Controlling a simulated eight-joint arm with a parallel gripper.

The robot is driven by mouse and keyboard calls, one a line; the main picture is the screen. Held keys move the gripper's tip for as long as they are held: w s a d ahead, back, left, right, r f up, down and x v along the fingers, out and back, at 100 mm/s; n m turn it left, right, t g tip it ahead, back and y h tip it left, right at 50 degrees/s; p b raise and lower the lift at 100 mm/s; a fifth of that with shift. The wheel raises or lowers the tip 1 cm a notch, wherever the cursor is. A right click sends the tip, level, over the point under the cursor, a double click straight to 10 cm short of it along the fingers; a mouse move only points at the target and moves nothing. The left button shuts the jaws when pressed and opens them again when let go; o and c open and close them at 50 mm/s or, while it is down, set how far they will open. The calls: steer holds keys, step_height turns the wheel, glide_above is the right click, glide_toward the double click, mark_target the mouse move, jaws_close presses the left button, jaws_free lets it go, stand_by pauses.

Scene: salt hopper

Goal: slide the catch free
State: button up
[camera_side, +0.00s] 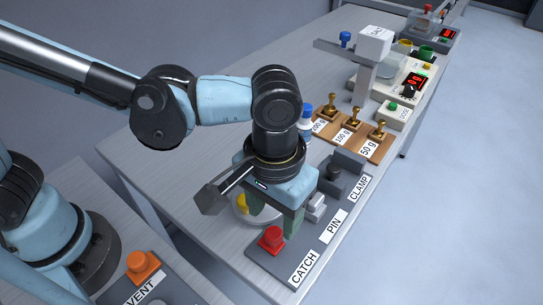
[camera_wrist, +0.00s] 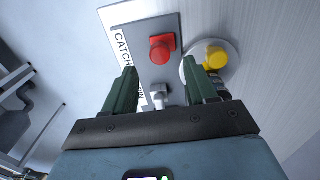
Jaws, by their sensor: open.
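The red catch knob (camera_side: 271,239) sits on a grey panel (camera_side: 325,226) beside the label CATCH. It also shows in the wrist view (camera_wrist: 161,50), at the panel's end, just beyond the fingertips. My gripper (camera_side: 274,215) points down over the panel, close to the red knob. In the wrist view my gripper (camera_wrist: 160,76) has its two green fingers wide apart with nothing held between them. A light grey pin (camera_side: 316,204) lies on the panel behind the gripper, and it shows low between the fingers in the wrist view (camera_wrist: 159,95).
A yellow knob on a round pale dish (camera_side: 238,217) stands close beside the panel, near one finger. A dark clamp block (camera_side: 349,161) is at the panel's far end. Brass weights on a wooden board (camera_side: 377,149) and a scale (camera_side: 405,85) stand farther back. An orange VENT button (camera_side: 141,262) is front left.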

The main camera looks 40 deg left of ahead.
mark_target(274, 233)
steer(key=shift+f, duration=2.3)
jaws_close()
